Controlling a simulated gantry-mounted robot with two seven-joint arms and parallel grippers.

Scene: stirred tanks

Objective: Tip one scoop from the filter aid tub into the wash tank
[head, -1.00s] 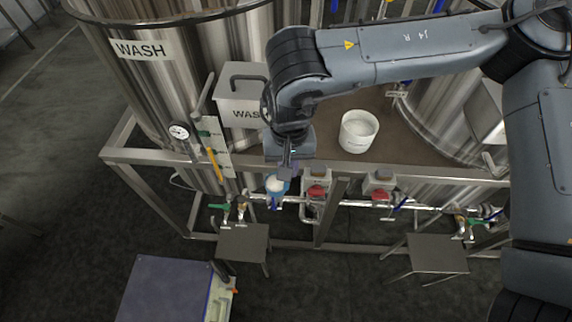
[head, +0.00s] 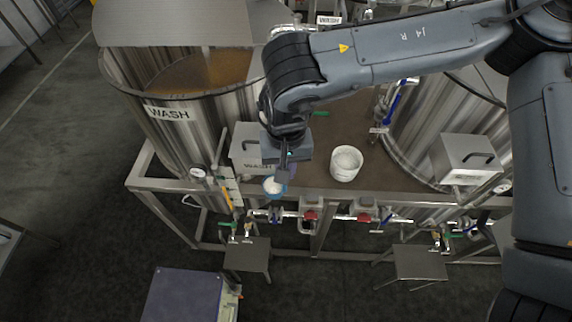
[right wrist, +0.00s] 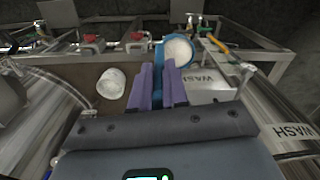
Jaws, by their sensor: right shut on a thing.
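My right gripper (head: 284,176) is shut on a blue scoop (head: 274,194) that holds white powder. In the right wrist view the purple fingers (right wrist: 160,84) grip the scoop (right wrist: 179,52), and its white load shows. The scoop is in front of the grey WASH box, near the frame's front rail. The filter aid tub (head: 346,164), white and open with white powder inside, stands on the brown deck to the right of the gripper. The wash tank (head: 168,115) is at the upper left, its top partly open on brown liquid (head: 205,72). My left gripper is not in view.
The grey WASH box (head: 244,150) stands between the gripper and the wash tank. A second steel tank (head: 420,125) and another lidded box (head: 468,160) are at the right. Valves and red-handled fittings (head: 310,214) line the front rail.

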